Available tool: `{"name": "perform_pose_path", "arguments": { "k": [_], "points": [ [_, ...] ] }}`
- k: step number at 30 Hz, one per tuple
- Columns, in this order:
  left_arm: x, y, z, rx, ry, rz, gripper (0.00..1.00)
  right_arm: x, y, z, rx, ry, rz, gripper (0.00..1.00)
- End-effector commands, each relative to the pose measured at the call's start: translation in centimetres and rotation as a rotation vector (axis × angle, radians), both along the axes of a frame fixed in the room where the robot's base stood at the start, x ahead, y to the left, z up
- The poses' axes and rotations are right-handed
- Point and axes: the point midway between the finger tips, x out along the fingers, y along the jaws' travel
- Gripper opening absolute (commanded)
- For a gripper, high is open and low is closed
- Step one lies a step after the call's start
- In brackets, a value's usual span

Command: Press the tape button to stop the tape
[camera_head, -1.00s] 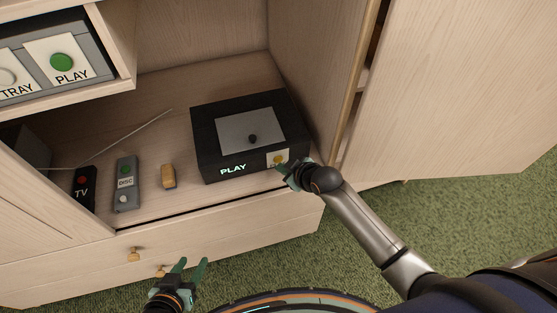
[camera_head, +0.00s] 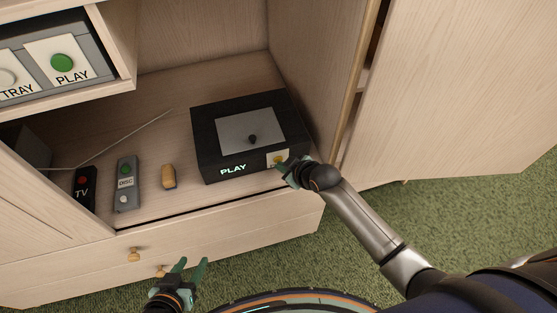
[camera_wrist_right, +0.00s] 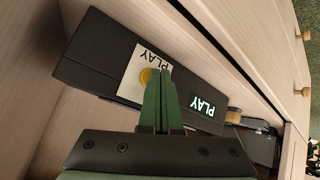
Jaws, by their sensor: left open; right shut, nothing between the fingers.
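The black tape player (camera_head: 212,146) stands on the cabinet shelf, with a grey lid panel on top. Its front shows a lit "PLAY" sign and a yellow button (camera_head: 279,159) on a white label. The button also shows in the right wrist view (camera_wrist_right: 147,77), partly covered by my fingers. My right gripper (camera_head: 283,168) is shut and empty, its fingertips at the button's edge; I cannot tell whether they touch it. It also shows in the right wrist view (camera_wrist_right: 158,72). My left gripper (camera_head: 191,265) is open and empty, low in front of the drawers.
A TV remote (camera_head: 84,188), a grey disc remote (camera_head: 126,184) and a small wooden block (camera_head: 168,177) lie left of the player. Above left is a grey unit with a green PLAY button (camera_head: 62,62). The cabinet side wall and an open door (camera_head: 450,80) stand close on the right.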

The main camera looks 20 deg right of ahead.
Motion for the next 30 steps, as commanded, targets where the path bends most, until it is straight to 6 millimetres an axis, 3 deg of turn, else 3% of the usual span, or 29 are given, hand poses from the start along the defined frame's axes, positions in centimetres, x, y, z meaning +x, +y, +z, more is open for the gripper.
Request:
{"name": "perform_pose_path", "arguments": {
  "k": [30],
  "points": [
    [0.0, 0.0, 1.4, 0.0, -0.001, 0.0, 0.5, -0.8, 0.0, 0.1, 0.0, 0.0, 0.0, 0.0]
  ]
}}
